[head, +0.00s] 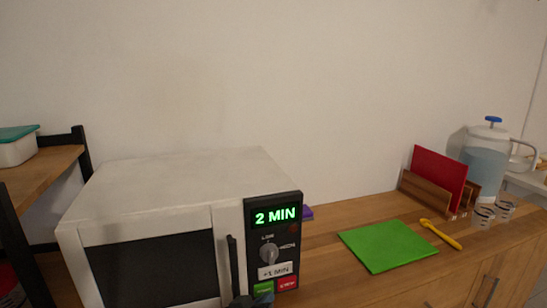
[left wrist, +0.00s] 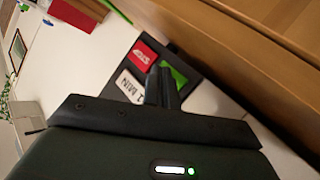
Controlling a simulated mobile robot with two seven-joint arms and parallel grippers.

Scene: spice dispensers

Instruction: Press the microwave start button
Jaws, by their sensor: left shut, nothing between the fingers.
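The white microwave (head: 180,165) stands on the wooden counter, its dark control panel (head: 257,244) at the right of its front. The display (head: 275,215) reads "2 MIN" in green. Below are a knob (head: 268,254), a white "+1 MIN" button (head: 275,270), a green start button (head: 263,288) and a red stop button (head: 287,284). My left gripper (head: 260,299) is shut and empty at the bottom edge of the head view, just below the green button. In the left wrist view the fingertips (left wrist: 161,72) are beside the green button (left wrist: 174,76) and partly cover it; contact cannot be told. My right gripper is not in view.
A green mat (head: 386,245) and a yellow spoon (head: 441,234) lie on the counter (head: 335,275) to the right. A wooden holder with a red board (head: 438,175), a clear dispenser (head: 485,160) and small cups stand farther right. A black-framed shelf (head: 40,172) is at left.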

